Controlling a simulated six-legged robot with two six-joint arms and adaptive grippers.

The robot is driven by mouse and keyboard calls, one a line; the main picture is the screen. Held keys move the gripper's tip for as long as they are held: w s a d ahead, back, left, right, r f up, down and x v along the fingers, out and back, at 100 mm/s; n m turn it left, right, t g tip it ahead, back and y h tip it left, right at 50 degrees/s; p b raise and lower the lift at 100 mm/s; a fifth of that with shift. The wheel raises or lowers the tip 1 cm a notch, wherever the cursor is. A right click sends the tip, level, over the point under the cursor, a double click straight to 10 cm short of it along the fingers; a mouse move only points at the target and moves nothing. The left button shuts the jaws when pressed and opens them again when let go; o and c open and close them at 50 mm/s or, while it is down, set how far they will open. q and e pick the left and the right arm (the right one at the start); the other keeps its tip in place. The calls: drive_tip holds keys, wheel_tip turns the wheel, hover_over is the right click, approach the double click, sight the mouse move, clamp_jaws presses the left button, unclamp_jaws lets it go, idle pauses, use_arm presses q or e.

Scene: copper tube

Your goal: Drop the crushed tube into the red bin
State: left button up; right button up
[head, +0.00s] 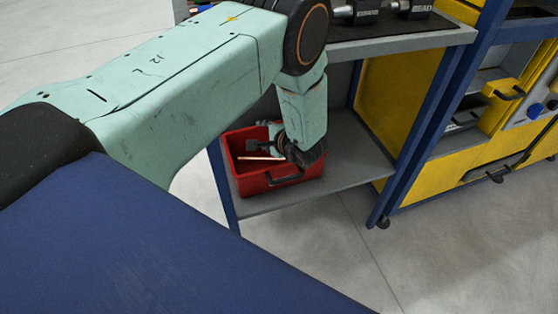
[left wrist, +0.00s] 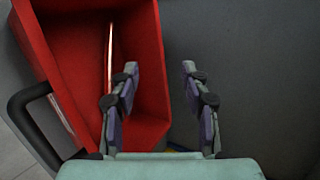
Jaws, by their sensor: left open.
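The red bin (head: 252,184) stands on the lower shelf of the cart in the head view. The left wrist view shows its red wall (left wrist: 32,48) and dark handle at the left. A thin copper-coloured tube (left wrist: 109,58) lies inside the bin, apart from my fingers; its crushed shape cannot be made out. In the head view a thin pale bar (head: 262,158) shows in the bin opening. My left gripper (left wrist: 160,74) is open and empty, with one finger over the bin and the other beyond its right wall. My right gripper is not in view.
The lower shelf (head: 345,165) is bare to the right of the bin. The upper shelf (head: 400,35) is above it and carries dark metal parts. Blue cart posts flank the opening. Yellow cabinets (head: 425,175) stand at the right. Open floor is in front.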

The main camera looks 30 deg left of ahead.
use_arm(q)
drive_tip(key=v, duration=0.7)
drive_tip(key=shift+s+d, duration=0.15)
drive_tip(key=shift+s, duration=0.05)
drive_tip(key=shift+r, duration=0.15)
drive_tip(key=s+d+f+n+h, duration=0.2)
drive_tip(key=s+f+n+h, duration=0.2)
drive_tip(key=s, duration=0.3)
drive_tip(key=s+d+f+n+h, duration=0.25)
drive_tip(key=s+f+n, duration=0.2)
drive_tip(key=s, duration=0.25)
drive_tip(key=s+d+g+h+p, duration=0.2)
drive_tip(key=s+d+g+h, duration=0.1)
drive_tip(key=s, duration=1.7)
drive_tip(key=shift+s+d+g+h, duration=0.2)
drive_tip(key=shift+g+h, duration=0.45)
drive_tip(key=shift+g, duration=0.45)
